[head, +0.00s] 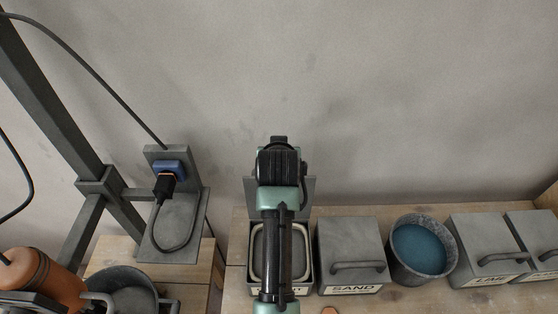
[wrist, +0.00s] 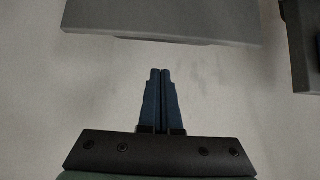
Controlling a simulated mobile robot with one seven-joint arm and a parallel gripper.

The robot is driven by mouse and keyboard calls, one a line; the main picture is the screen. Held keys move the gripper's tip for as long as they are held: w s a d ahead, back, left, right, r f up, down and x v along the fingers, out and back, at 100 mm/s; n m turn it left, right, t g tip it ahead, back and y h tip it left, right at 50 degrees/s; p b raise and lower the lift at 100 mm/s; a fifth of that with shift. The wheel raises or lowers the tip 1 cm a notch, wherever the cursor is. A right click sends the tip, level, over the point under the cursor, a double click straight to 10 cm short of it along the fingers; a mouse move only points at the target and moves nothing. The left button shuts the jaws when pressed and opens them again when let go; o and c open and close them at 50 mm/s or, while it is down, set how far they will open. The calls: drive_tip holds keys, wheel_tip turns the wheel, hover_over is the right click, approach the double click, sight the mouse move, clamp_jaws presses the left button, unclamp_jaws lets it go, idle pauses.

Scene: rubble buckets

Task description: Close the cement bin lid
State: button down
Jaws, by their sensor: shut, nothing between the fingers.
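The leftmost bin (head: 307,285) on the bench stands open in the head view, with a pale inner rim; my arm covers its middle and most of its label, so the name cannot be read. Its grey lid (head: 309,188) stands raised at the back, mostly hidden behind my arm. My gripper (wrist: 160,72) shows in the wrist view with its dark blue fingers together and empty. A flat grey panel (wrist: 160,20), probably the lid, lies ahead of the fingertips, with a gap between them. The fingers are hidden in the head view.
Right of the open bin are a shut SAND bin (head: 350,250), a bucket of blue stuff (head: 420,248) and a shut LIME bin (head: 485,245). A stand with a plugged cable (head: 165,188) is at left. A dark edge (wrist: 302,45) shows at the wrist view's right.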

drive_tip(key=shift+f+p, duration=1.3)
drive_tip(key=shift+f, duration=0.6)
drive_tip(key=shift+f+b, duration=0.15)
drive_tip(key=shift+b, duration=0.2)
